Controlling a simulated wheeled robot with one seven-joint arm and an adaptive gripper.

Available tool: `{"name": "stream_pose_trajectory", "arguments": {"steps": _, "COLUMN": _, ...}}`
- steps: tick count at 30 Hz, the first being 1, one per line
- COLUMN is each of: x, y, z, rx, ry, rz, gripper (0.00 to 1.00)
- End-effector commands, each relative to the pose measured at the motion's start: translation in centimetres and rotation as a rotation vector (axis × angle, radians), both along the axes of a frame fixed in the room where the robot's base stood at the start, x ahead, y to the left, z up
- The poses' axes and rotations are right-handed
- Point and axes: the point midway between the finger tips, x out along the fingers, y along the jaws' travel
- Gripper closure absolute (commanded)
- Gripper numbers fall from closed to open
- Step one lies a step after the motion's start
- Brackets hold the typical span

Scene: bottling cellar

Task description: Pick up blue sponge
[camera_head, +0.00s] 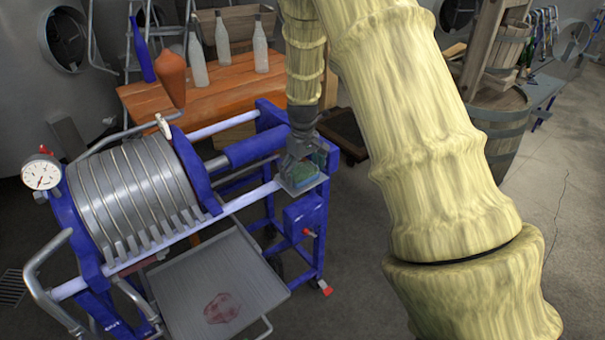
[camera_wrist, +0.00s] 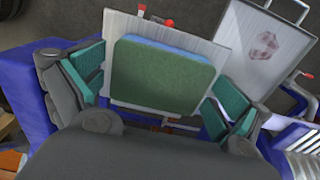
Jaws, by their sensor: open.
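The blue sponge (camera_wrist: 163,75) has a green top face and a blue edge. It lies on a small pale plate (camera_wrist: 122,27) on the blue-framed press, and fills the middle of the wrist view. In the head view the sponge (camera_head: 303,173) is small and partly hidden by my gripper. My gripper (camera_wrist: 160,92) is open, with one teal-padded finger on each side of the sponge. The gripper (camera_head: 298,160) also shows in the head view, right above the plate.
The filter press (camera_head: 140,190) with steel plates stands left of my gripper, with a grey drip tray (camera_head: 215,285) below. Behind is a wooden table (camera_head: 215,85) with several bottles. A barrel (camera_head: 505,125) stands at the right. Open floor (camera_head: 565,220) lies at the far right.

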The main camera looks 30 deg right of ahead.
Motion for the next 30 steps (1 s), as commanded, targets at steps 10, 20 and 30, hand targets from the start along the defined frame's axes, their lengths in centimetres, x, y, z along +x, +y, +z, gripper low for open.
{"name": "stream_pose_trajectory", "arguments": {"steps": 10, "x": 0.0, "y": 0.0, "z": 0.0, "rx": 0.0, "ry": 0.0, "rz": 0.0, "gripper": 0.2}}
{"name": "stream_pose_trajectory", "arguments": {"steps": 20, "x": 0.0, "y": 0.0, "z": 0.0, "rx": 0.0, "ry": 0.0, "rz": 0.001, "gripper": 0.26}}
{"name": "stream_pose_trajectory", "arguments": {"steps": 30, "x": 0.1, "y": 0.0, "z": 1.4, "rx": -0.001, "ry": -0.002, "rz": 0.002, "gripper": 0.26}}
